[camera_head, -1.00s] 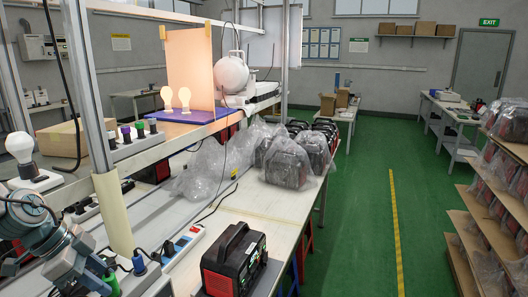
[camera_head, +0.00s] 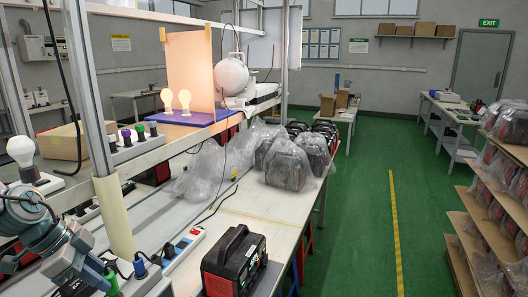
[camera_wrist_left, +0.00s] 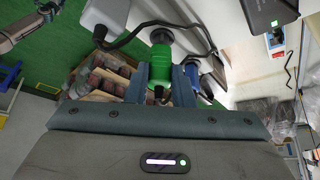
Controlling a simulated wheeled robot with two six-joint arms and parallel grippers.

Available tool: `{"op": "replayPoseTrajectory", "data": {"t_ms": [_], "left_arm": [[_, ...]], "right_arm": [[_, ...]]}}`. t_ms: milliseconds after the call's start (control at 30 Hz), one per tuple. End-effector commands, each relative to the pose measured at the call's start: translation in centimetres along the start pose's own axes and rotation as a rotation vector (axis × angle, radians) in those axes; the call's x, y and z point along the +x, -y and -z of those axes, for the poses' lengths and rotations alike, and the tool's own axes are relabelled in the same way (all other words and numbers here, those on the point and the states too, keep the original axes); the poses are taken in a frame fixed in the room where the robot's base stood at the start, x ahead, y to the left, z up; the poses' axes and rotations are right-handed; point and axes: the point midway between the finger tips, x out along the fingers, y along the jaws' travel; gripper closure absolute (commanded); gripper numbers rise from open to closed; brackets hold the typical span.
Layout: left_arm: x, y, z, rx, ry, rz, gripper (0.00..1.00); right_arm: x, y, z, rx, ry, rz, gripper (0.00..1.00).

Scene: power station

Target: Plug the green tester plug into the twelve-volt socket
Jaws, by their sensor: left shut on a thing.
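The green tester plug (camera_head: 110,284) is at the lower left of the head view, beside a grey socket strip (camera_head: 150,283). My left gripper (camera_wrist_left: 164,84) is shut on the green plug (camera_wrist_left: 160,60), which sits between its two fingers in the left wrist view. A dark cable runs by the plug. I cannot tell whether the plug is seated in the strip or free of it. A black and red power station (camera_head: 234,262) stands on the bench to the right. I cannot make out a twelve-volt socket on it. My right gripper is not in view.
A blue plug (camera_head: 140,267) is close to the right of the green plug. A white strip with red and blue parts (camera_head: 184,246) lies behind it. A post (camera_head: 114,215) rises nearby. Bagged units (camera_head: 288,160) stand farther back.

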Motion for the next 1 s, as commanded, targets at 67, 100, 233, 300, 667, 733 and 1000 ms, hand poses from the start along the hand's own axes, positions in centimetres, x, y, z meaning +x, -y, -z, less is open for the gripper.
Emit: {"op": "replayPoseTrajectory", "data": {"t_ms": [67,100,233,300,667,733,1000], "left_arm": [[-0.6,0.0,0.3,0.000,0.000,0.000,1.00],[-0.7,0.0,0.4,0.001,0.000,0.001,1.00],[-1.3,0.0,0.7,0.001,0.000,0.001,1.00],[-1.6,0.0,0.9,0.001,0.000,0.001,1.00],[-3.2,0.0,1.8,0.001,0.000,0.002,1.00],[-3.5,0.0,1.9,0.001,0.000,0.001,1.00],[-3.8,0.0,2.1,0.000,0.000,0.000,1.00]], "right_arm": [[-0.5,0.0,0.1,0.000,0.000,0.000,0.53],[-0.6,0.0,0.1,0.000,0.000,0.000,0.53],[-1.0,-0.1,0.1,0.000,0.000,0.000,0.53],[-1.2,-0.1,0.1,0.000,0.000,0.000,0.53],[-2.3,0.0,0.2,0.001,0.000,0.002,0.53],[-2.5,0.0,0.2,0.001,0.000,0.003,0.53],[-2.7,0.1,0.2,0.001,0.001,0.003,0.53]]}}
